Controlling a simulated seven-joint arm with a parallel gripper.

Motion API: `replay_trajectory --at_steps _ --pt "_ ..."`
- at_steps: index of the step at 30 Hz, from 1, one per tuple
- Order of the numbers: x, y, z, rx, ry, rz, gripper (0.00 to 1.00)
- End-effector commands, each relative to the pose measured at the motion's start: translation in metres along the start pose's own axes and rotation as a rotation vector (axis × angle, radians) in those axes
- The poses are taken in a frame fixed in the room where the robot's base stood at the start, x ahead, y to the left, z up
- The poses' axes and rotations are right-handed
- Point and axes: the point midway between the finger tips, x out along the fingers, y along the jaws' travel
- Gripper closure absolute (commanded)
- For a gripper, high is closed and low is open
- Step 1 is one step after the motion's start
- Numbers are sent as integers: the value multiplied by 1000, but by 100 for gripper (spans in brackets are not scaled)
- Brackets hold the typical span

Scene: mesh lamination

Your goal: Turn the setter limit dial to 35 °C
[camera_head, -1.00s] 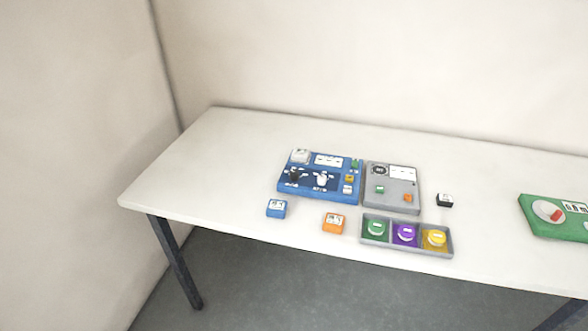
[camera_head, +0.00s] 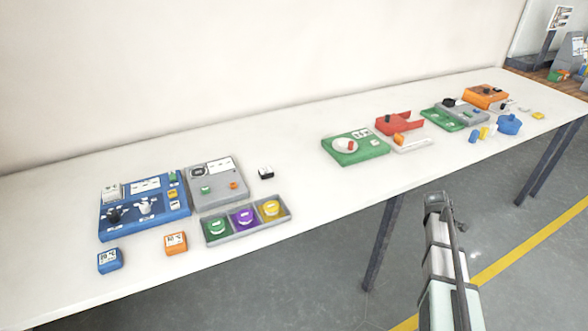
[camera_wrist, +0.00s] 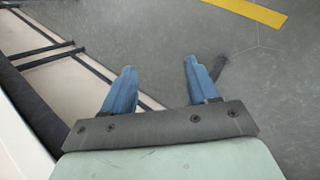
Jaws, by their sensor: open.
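Several panels with dials stand on the long white table (camera_head: 300,130); their lettering is too small to read, so I cannot tell which dial is the setter limit. The blue panel (camera_head: 168,212) at left carries a black knob (camera_head: 114,215) and a white knob (camera_head: 145,207). The grey panel (camera_head: 210,200) beside it has a round black dial face (camera_head: 197,171). The green panel (camera_head: 372,152) at centre has a white dial with a red bar (camera_head: 345,145). My gripper (camera_wrist: 158,76) is open and empty, its blue fingers apart over the floor, away from the panels.
A grey tray (camera_head: 247,228) holds green, purple and yellow round pieces. Blue (camera_head: 110,260), orange (camera_head: 176,243) and black (camera_head: 266,172) blocks lie loose nearby. More devices, including an orange box (camera_head: 486,97), stand at the far right. The table between the grey and green panels is mostly clear.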

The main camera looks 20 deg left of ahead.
Motion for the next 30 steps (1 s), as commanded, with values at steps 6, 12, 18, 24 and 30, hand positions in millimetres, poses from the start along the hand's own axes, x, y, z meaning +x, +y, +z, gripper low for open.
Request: replay_trajectory --at_steps 6,12,18,24,30 --pt "-51 105 -2 -144 -13 158 41" --pt "-103 176 -14 -263 -33 269 41" --pt "-168 224 -69 -374 -21 346 41" --pt "-218 213 -161 -433 48 335 41" --pt "-269 174 -258 -479 133 284 41"
